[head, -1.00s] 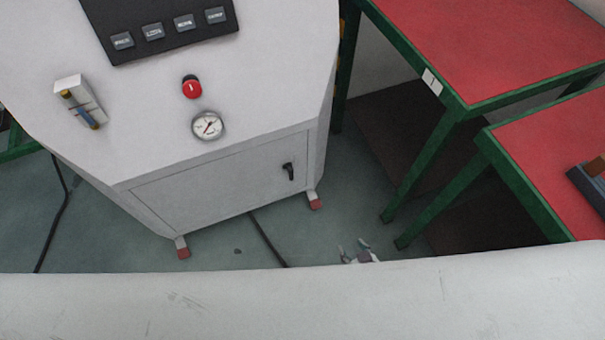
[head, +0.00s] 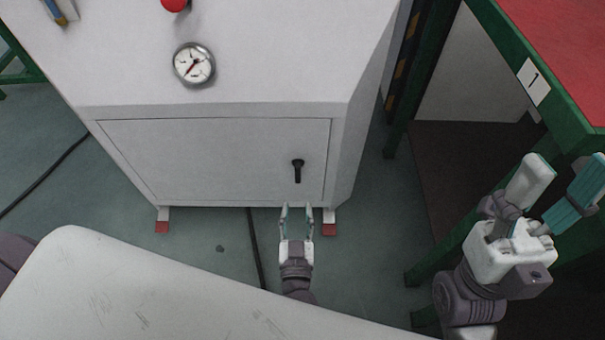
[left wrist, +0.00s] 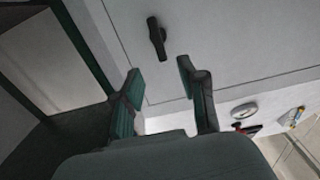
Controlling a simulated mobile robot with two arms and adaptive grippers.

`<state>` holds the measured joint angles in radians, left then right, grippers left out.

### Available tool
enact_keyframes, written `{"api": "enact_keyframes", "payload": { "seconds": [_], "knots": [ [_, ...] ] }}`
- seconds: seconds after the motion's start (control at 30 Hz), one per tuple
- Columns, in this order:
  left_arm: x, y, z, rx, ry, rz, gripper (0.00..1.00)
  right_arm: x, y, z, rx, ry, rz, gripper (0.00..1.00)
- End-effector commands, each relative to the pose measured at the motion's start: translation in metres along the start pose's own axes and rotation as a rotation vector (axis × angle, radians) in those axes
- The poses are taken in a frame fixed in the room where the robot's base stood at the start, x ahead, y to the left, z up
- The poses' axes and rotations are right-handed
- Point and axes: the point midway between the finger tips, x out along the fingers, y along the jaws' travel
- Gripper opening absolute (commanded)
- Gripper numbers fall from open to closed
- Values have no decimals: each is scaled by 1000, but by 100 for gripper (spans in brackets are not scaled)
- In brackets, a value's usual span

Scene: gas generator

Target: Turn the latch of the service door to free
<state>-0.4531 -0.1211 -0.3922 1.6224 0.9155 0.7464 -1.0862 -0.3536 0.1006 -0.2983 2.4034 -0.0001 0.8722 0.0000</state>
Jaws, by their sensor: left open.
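The service door (head: 220,155) is a flat grey panel low on the front of the pale cabinet, and it looks shut. Its black latch (head: 298,170) is near the door's right side, with the handle hanging down. My left gripper (head: 297,208) is open and empty just below the latch in the head view, apart from it. In the left wrist view the latch (left wrist: 157,38) shows beyond the gap between the two spread fingertips (left wrist: 160,72). My right gripper (head: 558,188) is open and empty at the right, near the green table frame.
A pressure gauge (head: 194,64) and a red button (head: 174,4) are above the door. A red-topped green table (head: 560,60) with a "1" label stands at the right. A black cable (head: 254,245) lies on the floor. The cabinet has red-tipped feet (head: 162,226).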

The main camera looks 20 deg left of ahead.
Motion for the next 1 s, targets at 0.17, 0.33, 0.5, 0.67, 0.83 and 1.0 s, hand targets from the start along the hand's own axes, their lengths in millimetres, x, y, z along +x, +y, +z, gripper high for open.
{"api": "enact_keyframes", "payload": {
  "seconds": [0.17, 0.33, 0.5, 0.67, 0.83, 1.0],
  "knots": [
    [39, 0, 1, -3, 5, 0, 42, -13, 0, -2, 2, 31, 0, 55],
    [76, 1, 2, -3, 4, 0, 42, -23, 0, 0, 2, 30, 0, 55],
    [102, 1, 2, -2, 2, 0, 42, -29, 0, 2, 1, 31, -2, 55],
    [115, 1, 1, -1, 1, 2, 42, -28, 0, 3, 0, 40, -6, 55],
    [119, 1, 0, 0, -1, 2, 42, -28, 0, 4, 1, 37, -6, 55],
    [118, 1, 0, 0, -1, 2, 42, -28, 0, 4, 1, 37, -6, 55]
  ]
}}
